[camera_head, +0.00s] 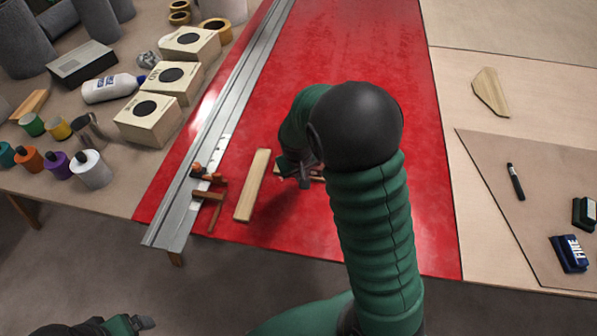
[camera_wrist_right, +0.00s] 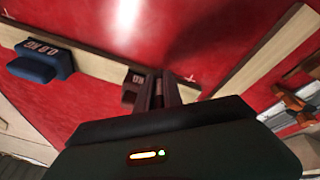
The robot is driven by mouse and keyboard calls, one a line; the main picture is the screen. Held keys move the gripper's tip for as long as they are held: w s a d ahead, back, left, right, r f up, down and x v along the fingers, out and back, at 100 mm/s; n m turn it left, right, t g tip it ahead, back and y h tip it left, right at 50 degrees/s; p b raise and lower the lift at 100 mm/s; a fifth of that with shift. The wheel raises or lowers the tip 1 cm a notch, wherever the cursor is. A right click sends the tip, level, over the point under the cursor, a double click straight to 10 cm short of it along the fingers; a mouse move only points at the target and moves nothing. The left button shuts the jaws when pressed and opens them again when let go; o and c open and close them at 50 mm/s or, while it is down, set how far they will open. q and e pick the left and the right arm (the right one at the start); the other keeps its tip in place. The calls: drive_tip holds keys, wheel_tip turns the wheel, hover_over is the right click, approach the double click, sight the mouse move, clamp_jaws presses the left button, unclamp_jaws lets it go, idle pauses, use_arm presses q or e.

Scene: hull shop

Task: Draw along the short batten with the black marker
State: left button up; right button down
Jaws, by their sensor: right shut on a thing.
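In the right wrist view a pale wooden batten (camera_wrist_right: 95,62) lies on the red sheet between two small cross marks. A dark blue lettered block (camera_wrist_right: 40,62) sits at its left part. My right gripper (camera_wrist_right: 158,98) is shut on a dark brown lettered block (camera_wrist_right: 134,88) at the batten's other end. In the head view this gripper (camera_head: 304,178) is low over the red sheet, and my arm hides most of that batten. The black marker (camera_head: 515,182) lies on a thin board at the right, apart from both grippers. My left gripper (camera_head: 143,322) is at the bottom left, its jaws unclear.
Another wooden strip (camera_head: 253,185) lies left of my right gripper. An orange clamp (camera_head: 208,195) sits on the long metal rail (camera_head: 225,110). A blue block marked FINE (camera_head: 568,253) and a black block (camera_head: 585,213) lie at right. Bottles and boxes crowd the left.

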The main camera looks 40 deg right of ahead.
drive_tip(key=shift+s+d, duration=0.35)
drive_tip(key=shift+s, duration=0.15)
drive_tip(key=shift+s+d, duration=0.1)
drive_tip(key=shift+s+d+p, duration=0.55)
drive_tip(key=shift+s+d, duration=0.35)
drive_tip(key=shift+s, duration=0.1)
drive_tip(key=shift+s, duration=0.1)
drive_tip(key=shift+s+d+p, duration=0.4)
drive_tip(key=shift+s+d, duration=0.55)
drive_tip(key=shift+s, duration=0.1)
drive_tip(key=shift+s, duration=0.1)
drive_tip(key=shift+s+d+p, duration=0.45)
drive_tip(key=shift+s+d, duration=0.45)
drive_tip(key=shift+s, duration=0.1)
drive_tip(key=shift+s+d, duration=0.1)
drive_tip(key=shift+s+d+p, duration=0.55)
drive_tip(key=shift+s+d, duration=0.35)
drive_tip(key=shift+s, duration=0.15)
